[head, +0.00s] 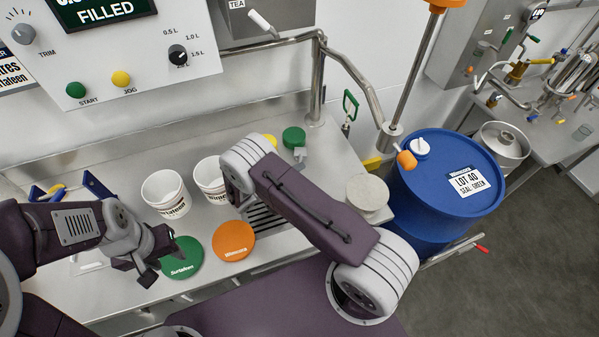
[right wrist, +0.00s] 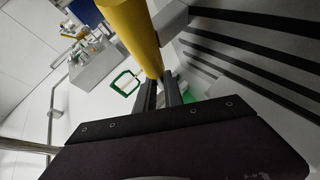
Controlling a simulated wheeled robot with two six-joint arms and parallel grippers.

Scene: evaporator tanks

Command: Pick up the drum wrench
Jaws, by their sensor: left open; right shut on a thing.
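A thick yellow bar (right wrist: 138,35), which I take to be the drum wrench, crosses at the fingertips of my right gripper (right wrist: 160,90) in the right wrist view. The fingers are shut on it; a grey block adjoins it. In the head view only a small yellow part (head: 270,140) shows behind my right arm, which hides the right gripper and most of the bar. My left gripper (head: 154,255) is open and empty over the counter at the left, beside the green disc (head: 183,258). The blue drum (head: 446,190) stands at the right.
Two white buckets (head: 166,194) stand on the steel counter, with an orange disc (head: 234,241) in front. A green round cap (head: 294,137) is at the back, near a pipe stand (head: 318,80). A green-handled loop (head: 350,106) hangs near the pipe. A pale round lid (head: 368,192) is beside the drum.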

